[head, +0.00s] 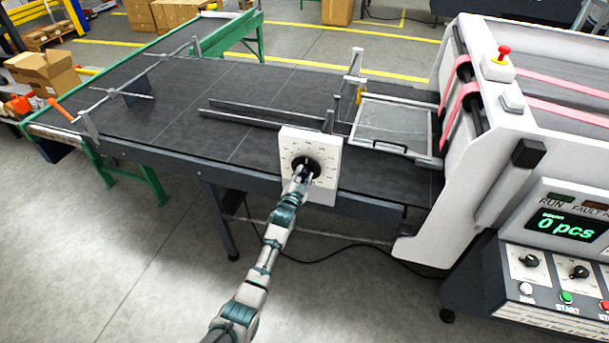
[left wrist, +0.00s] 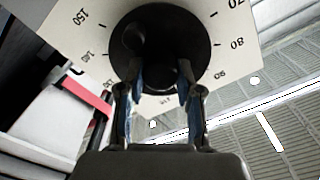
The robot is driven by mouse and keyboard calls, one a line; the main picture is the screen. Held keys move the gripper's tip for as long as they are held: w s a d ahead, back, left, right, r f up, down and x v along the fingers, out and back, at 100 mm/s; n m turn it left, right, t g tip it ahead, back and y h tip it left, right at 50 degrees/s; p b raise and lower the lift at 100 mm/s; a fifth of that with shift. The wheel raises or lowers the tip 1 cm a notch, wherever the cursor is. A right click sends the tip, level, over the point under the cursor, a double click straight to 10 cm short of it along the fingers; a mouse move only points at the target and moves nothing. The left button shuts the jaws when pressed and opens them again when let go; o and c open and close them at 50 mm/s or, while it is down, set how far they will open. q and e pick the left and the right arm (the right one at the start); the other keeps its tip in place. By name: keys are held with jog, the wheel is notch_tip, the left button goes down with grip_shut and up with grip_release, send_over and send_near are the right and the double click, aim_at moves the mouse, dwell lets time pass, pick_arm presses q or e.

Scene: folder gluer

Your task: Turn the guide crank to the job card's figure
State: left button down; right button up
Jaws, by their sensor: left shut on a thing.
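The guide crank is a black round knob (head: 306,160) on a white square dial plate (head: 327,148), mounted on the front edge of the conveyor table. In the left wrist view the black crank disc (left wrist: 190,40) fills the upper middle, and the dial plate (left wrist: 85,35) around it shows figures including 150, 140, 70, 80 and 90. My left gripper (head: 303,172) is at the dial, its fingers (left wrist: 158,80) shut on the crank's handle. The fingers hide part of the handle and the lower figures. No job card can be made out. My right gripper is out of view.
Two guide rails (head: 250,115) lie on the dark conveyor bed (head: 180,100) behind the dial. A clear hinged cover (head: 390,125) is to the right. The white machine (head: 470,150) stands at the right, its display (head: 565,226) reading 0 pcs. Floor in front is open.

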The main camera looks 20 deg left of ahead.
pick_arm(q)
jog(key=n, duration=0.3)
jog(key=f+n, duration=0.1)
jog(key=n, duration=0.2)
jog(key=shift+s+n, duration=0.1)
jog(key=shift+n, duration=0.2)
jog(key=n, duration=0.6)
jog(key=shift+f, duration=0.1)
jog(key=n, duration=0.6)
jog(key=shift+n, duration=0.3)
jog(key=n, duration=0.5)
jog(key=shift+n, duration=0.4)
jog(key=c, duration=1)
grip_release()
jog(key=shift+o, duration=1.2)
jog(key=shift+r, duration=0.2)
